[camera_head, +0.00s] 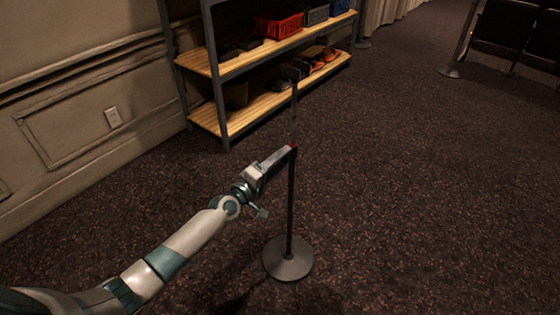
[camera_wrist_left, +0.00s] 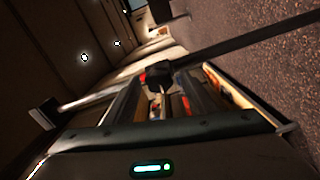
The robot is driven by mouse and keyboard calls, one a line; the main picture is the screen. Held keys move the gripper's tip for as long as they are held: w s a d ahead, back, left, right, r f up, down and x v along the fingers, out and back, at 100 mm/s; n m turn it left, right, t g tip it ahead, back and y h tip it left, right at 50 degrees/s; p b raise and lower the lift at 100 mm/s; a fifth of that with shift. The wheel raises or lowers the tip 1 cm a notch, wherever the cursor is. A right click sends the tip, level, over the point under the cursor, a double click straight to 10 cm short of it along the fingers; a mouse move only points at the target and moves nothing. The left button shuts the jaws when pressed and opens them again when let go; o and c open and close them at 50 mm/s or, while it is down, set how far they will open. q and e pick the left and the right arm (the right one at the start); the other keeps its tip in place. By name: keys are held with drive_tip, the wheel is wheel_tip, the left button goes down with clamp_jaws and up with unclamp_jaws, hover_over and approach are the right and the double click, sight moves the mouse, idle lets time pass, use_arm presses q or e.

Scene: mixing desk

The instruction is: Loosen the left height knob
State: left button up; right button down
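A slim dark stand (camera_head: 291,205) rises from a round grey base (camera_head: 288,260) on the carpet in the head view. In the left wrist view a dark knob or collar (camera_wrist_left: 159,73) sits on the pole (camera_wrist_left: 245,40), at the far end between my left fingers (camera_wrist_left: 160,90). The fingers stand apart nearer the palm. Whether their tips press on the knob is too dark to tell. My right gripper is not in view.
A shelf rack (camera_head: 237,120) with wooden boards stands behind the stand, holding a red crate (camera_head: 279,25) and dark items. A panelled wall (camera_head: 80,120) is at left. Another stand's base (camera_head: 450,72) is at upper right, near dark chairs (camera_head: 515,30). Carpet right of the stand is clear.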

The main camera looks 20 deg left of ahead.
use_arm(q)
drive_tip(key=shift+s, duration=0.15)
drive_tip(key=v, duration=1.7)
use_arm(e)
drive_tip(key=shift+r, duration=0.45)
use_arm(q)
drive_tip(key=shift+a, duration=0.1)
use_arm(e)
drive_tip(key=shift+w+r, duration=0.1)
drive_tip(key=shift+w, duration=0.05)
